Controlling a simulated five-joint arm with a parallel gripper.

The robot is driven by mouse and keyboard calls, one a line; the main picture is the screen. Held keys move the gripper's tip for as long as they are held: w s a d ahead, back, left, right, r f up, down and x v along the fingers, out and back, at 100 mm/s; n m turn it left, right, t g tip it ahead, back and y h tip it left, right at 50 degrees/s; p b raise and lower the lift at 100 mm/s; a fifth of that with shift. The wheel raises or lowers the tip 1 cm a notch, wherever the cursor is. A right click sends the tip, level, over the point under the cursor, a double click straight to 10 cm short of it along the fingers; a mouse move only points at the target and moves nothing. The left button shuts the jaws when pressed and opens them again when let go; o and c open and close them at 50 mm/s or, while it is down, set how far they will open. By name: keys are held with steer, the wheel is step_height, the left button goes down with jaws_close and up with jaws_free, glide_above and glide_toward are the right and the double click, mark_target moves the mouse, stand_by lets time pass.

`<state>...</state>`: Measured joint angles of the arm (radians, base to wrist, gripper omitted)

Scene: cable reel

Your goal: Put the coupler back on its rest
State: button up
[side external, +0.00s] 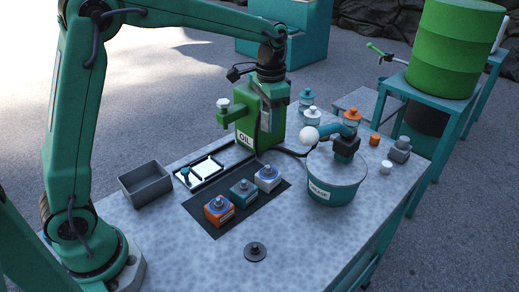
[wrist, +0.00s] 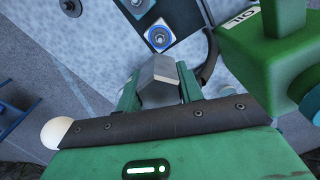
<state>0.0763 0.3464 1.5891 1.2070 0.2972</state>
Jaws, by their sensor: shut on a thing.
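My gripper (wrist: 157,92) has its two teal fingers closed around a grey, faceted piece, probably the coupler (wrist: 158,72), in the wrist view. A black hose (wrist: 209,60) curves beside it, on the right; where it joins is unclear. In the side view my gripper (side external: 266,120) is low beside the green oil can (side external: 242,122), which partly hides it. The same can stands on the right in the wrist view. I cannot tell which fixture is the coupler's rest. A dark round disc with a knob (side external: 255,251) lies near the table's front.
Orange (side external: 219,210), teal (side external: 243,193) and white (side external: 267,179) blocks with round fittings stand on a black mat. A grease pot (side external: 332,183) with a white-ball lever (side external: 309,136) stands to the right. A grey bin (side external: 146,185) is at left. The front table is mostly clear.

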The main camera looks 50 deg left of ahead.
steer(key=shift+r, duration=1.6)
step_height(320, 180, up, 2)
steer(key=s+d+m, duration=0.5)
steer(key=s+d, duration=0.1)
steer(key=d, duration=0.1)
steer(key=m, duration=0.7)
glide_above(255, 246)
step_height(255, 246, down, 14)
steer(key=shift+f, duration=0.85)
steer(key=shift+f, duration=0.3)
steer(key=shift+f, duration=3.85)
